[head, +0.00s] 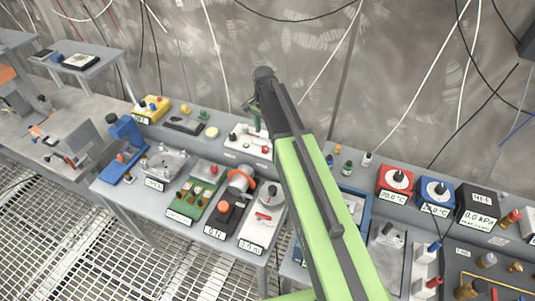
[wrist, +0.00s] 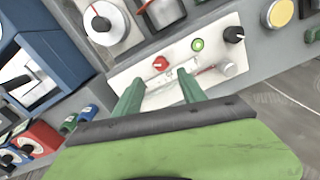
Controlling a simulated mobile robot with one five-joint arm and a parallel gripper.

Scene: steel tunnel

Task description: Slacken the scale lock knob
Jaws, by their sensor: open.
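A white panel (wrist: 150,100) lies under my gripper (wrist: 160,86); it also shows in the head view (head: 240,154). It carries a red knob (wrist: 160,63), a green ringed button (wrist: 197,44), a black knob (wrist: 234,34) and a pale grey round knob (wrist: 229,69) beside a clear strip with a thin red mark. No readable label shows which is the scale lock knob. My gripper's two green fingers are apart and empty, reaching over the panel's near part. In the head view my arm partly hides the panel, and the fingertips are hard to make out.
A yellow button (wrist: 279,13) and a dial unit (wrist: 103,24) flank the panel. A blue-framed device (wrist: 45,70) stands at left. In the head view, red (head: 395,184) and blue (head: 434,193) dial boxes stand to the right. Cables hang along the back wall.

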